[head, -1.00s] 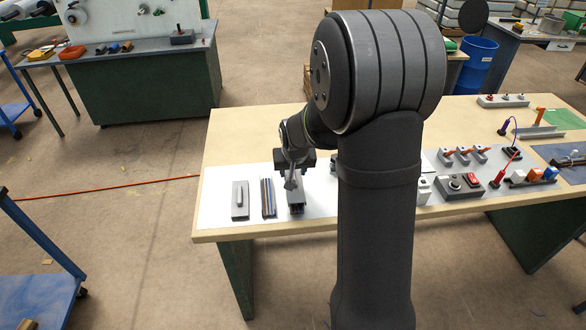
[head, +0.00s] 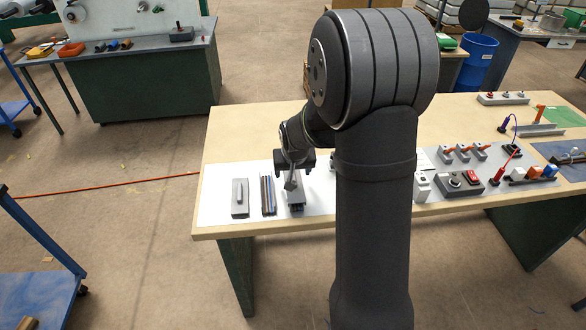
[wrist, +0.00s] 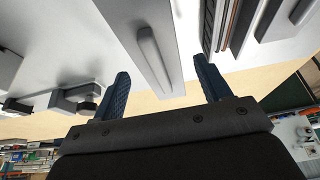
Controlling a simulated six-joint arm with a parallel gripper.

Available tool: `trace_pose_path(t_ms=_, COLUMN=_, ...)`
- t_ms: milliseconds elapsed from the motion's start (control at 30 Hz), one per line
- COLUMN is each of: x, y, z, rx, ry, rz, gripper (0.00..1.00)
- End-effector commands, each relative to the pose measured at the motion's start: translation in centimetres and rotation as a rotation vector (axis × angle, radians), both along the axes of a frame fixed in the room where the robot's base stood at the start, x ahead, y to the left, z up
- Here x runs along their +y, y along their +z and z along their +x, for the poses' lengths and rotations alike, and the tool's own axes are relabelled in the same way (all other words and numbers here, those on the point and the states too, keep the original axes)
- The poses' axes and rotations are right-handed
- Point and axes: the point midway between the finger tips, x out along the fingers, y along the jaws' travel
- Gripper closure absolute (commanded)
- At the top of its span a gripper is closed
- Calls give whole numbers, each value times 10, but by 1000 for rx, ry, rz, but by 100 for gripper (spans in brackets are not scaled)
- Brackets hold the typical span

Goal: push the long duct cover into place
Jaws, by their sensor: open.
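The grey plate with a rounded raised bar, which I take for the long duct cover (wrist: 178,78), lies under my gripper (wrist: 161,68). The bar appears between my two spread fingers. My gripper is open and holds nothing. In the head view my gripper (head: 291,184) is over the right-hand duct on the white mat. Dark and blue bits show at that duct's near end (head: 297,207). The gripper hides much of the cover there. I cannot tell how far the cover is seated or whether the fingers touch it.
A slotted duct with coloured strips (head: 268,195) lies left of my gripper. Farther left is another grey barred plate (head: 240,198). A grey switch box (head: 460,184) and plugs stand on the right. The table's near edge (head: 260,235) is close.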

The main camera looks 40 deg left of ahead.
Motion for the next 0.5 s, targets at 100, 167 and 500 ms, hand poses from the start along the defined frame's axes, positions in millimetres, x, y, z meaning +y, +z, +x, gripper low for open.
trace_pose_path(t_ms=100, x=-1, y=4, z=-1, rx=-1, ry=0, rz=1, gripper=30)
trace_pose_path(t_ms=167, x=-2, y=9, z=-2, rx=-1, ry=0, rz=1, gripper=30)
trace_pose_path(t_ms=500, x=-18, y=63, z=-18, rx=-3, ry=1, rz=3, gripper=30)
